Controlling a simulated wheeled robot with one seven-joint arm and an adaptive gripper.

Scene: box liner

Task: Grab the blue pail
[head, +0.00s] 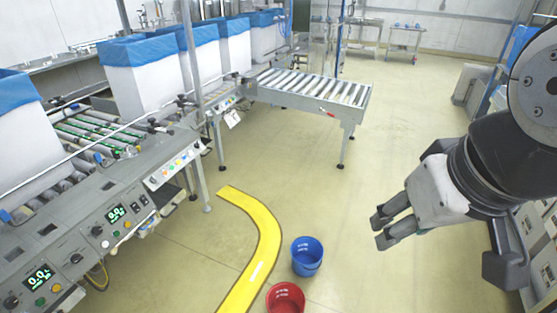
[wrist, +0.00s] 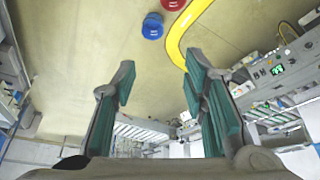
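The blue pail (head: 307,257) stands upright on the floor beside the yellow floor stripe, low in the middle of the head view. It also shows near the top of the wrist view (wrist: 152,27). My gripper (head: 382,229) is to the right of the pail in the head view, raised above the floor and well apart from the pail. In the wrist view its two fingers (wrist: 160,85) are spread wide with nothing between them.
A red pail (head: 286,299) stands close to the blue one, nearer the bottom edge. A yellow stripe (head: 262,235) curves past both. A conveyor line with control panels (head: 120,215) fills the left. A roller table (head: 312,90) stands behind. The floor right of the pails is clear.

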